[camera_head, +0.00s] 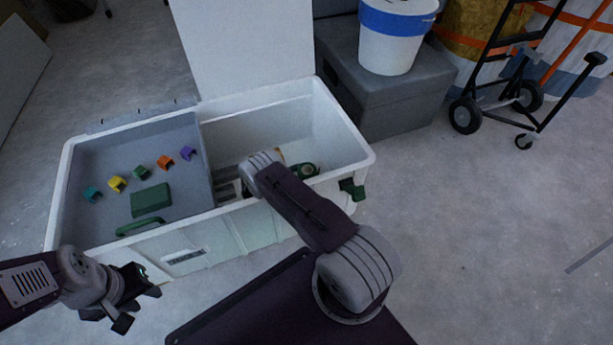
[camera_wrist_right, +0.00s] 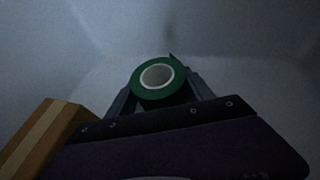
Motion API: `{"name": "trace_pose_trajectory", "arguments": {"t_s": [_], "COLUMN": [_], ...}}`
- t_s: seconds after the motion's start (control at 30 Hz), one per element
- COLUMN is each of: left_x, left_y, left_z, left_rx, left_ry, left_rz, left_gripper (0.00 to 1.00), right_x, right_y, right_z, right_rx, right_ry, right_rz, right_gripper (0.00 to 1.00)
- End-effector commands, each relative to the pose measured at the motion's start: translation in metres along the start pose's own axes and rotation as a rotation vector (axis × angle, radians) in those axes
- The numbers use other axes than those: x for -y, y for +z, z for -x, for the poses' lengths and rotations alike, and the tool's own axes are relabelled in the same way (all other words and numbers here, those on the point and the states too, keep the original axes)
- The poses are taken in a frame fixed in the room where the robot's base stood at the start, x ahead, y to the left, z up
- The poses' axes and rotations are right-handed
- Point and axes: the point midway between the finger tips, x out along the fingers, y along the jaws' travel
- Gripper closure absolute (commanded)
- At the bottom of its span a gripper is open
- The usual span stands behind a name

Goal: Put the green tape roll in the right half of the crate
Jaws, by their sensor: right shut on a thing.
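The white crate (camera_head: 345,130) stands open, with a grey tray (camera_head: 90,165) in its left half and a deep, open right half. My right arm reaches into the right half. The green tape roll (camera_wrist_right: 157,80) with its pale core is between the fingers of my right gripper (camera_wrist_right: 160,98), which is shut on it. In the head view the tape roll (camera_head: 305,170) shows low inside the right half; my arm hides part of the gripper there. Whether the roll touches the floor I cannot tell. My left gripper (camera_head: 135,295) is open and empty outside the crate's front left.
Several small coloured clips (camera_head: 165,162) and a green box (camera_head: 150,199) lie in the tray. A brown block (camera_wrist_right: 40,135) is beside my right gripper. The raised white lid (camera_head: 245,45) stands behind. A grey box with a bucket (camera_head: 395,40) and a hand truck (camera_head: 500,95) stand right.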

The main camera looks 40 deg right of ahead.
Motion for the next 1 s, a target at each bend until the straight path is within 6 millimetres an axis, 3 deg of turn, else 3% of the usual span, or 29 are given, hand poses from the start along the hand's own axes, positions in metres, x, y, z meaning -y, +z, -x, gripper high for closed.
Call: {"name": "trace_pose_trajectory", "arguments": {"t_s": [0.17,0.2,0.23,0.27,0.57,0.9,1.0], "left_x": [0.0,0.0,0.0,0.0,0.0,-0.001,-0.001], "left_y": [0.0,0.0,0.0,0.0,0.0,-0.003,-0.003], "left_z": [0.001,0.001,0.001,0.001,0.001,0.023,0.024], "left_rx": [-0.001,-0.001,-0.001,-0.001,-0.001,-0.001,-0.001], "left_ry": [0.0,0.0,0.0,0.0,0.0,0.0,0.0], "left_rz": [0.0,0.0,0.0,0.0,0.0,0.0,0.0], "left_gripper": [0.64,0.64,0.64,0.64,0.64,0.64,0.64], "right_x": [0.0,0.001,0.0,0.0,0.0,-0.001,0.0], "right_y": [-0.002,-0.002,-0.002,-0.002,0.001,0.003,0.002], "right_z": [-0.001,-0.001,-0.001,-0.001,0.0,0.062,0.073], "right_rx": [0.001,0.0,0.0,0.0,0.0,0.001,0.0], "right_ry": [-0.001,-0.001,-0.001,-0.001,0.0,0.003,0.002], "right_rz": [0.001,0.001,0.001,0.001,0.0,0.001,0.0], "right_gripper": [0.87,0.29,0.2,0.18,0.18,0.18,0.18]}}
